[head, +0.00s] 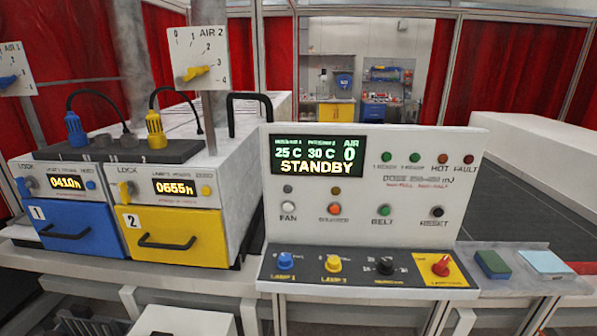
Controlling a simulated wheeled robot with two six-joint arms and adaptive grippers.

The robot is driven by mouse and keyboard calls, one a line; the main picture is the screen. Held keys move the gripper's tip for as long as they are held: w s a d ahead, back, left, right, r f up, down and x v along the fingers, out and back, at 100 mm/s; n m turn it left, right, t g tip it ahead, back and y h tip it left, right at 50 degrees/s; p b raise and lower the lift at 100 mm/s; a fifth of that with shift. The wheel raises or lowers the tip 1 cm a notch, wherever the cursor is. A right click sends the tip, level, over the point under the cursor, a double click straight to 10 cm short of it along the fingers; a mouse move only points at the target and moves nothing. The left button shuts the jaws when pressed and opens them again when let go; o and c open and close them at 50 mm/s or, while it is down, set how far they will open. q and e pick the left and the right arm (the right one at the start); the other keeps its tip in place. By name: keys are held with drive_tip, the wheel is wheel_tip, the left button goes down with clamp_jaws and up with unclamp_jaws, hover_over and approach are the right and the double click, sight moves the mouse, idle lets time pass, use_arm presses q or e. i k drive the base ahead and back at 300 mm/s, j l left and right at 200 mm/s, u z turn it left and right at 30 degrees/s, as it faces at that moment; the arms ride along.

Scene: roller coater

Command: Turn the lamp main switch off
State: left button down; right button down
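A red rotary knob (440,266) sits on a yellow plate at the right end of the sloped lower strip of the control panel (400,170). Its label is too blurred to read surely, but it appears to be the lamp main switch. A pale mark on the knob seems to point up and to the right. The panel display (318,156) reads 25 C, 30 C, AIR 0 and STANDBY. Neither of my grippers shows in the head view.
Blue (286,261), yellow (333,263) and black (385,265) knobs share the strip. Blue (75,220) and yellow (178,222) lamp drawers stand left.

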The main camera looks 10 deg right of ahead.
sight(440, 269)
drive_tip(key=z, duration=1.45)
